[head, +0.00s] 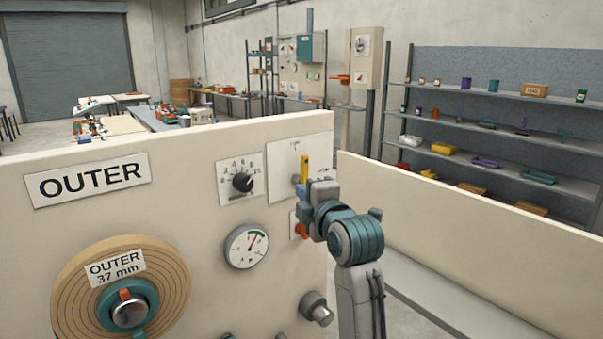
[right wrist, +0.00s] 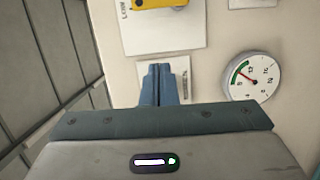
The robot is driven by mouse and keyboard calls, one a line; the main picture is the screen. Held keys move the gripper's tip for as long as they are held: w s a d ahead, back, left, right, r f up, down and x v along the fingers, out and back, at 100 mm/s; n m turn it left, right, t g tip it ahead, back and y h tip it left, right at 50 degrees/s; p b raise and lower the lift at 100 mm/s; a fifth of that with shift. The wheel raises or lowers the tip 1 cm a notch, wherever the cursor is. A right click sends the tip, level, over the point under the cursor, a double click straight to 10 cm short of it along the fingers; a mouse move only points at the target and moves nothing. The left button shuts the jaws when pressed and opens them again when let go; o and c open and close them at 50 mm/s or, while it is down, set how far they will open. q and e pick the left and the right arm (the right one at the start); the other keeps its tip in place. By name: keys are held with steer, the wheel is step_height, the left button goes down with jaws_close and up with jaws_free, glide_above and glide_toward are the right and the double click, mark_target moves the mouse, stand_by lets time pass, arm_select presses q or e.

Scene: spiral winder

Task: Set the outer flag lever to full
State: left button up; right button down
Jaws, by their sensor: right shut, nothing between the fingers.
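The yellow flag lever (head: 304,172) stands upright on a white plate (head: 283,165) at the right end of the cream panel marked OUTER. In the right wrist view the yellow lever (right wrist: 158,3) shows at the top edge, cut off by the frame, on its plate (right wrist: 150,30). My right gripper (head: 303,189) is at the panel just below the lever, its blue fingers shut and empty. In the right wrist view the closed fingers (right wrist: 159,82) point at the panel, apart from the visible part of the lever. The plate's small print is unreadable. My left gripper is out of view.
A numbered black knob (head: 242,182) and a round gauge (head: 247,247) sit left of the lever. An orange part (head: 301,231) is below my gripper. The OUTER spool (head: 70,275) is at lower left. A second cream panel (head: 440,245) stands at right.

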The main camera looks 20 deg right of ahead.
mark_target(301, 169)
steer(key=shift+s+r, duration=0.35)
steer(key=shift+r, duration=0.35)
steer(key=w+d+p, duration=0.1)
steer(key=w+p, duration=0.1)
steer(key=w, duration=0.1)
steer(key=w+d+p, duration=0.1)
steer(key=w+p, duration=0.1)
steer(key=w, duration=0.2)
steer(key=w+d+p, duration=0.1)
steer(key=w+p, duration=0.1)
steer(key=w, duration=0.2)
steer(key=shift+w, duration=0.15)
steer(key=shift+a, duration=0.1)
steer(key=shift+a, duration=0.1)
steer(key=shift+w, duration=0.15)
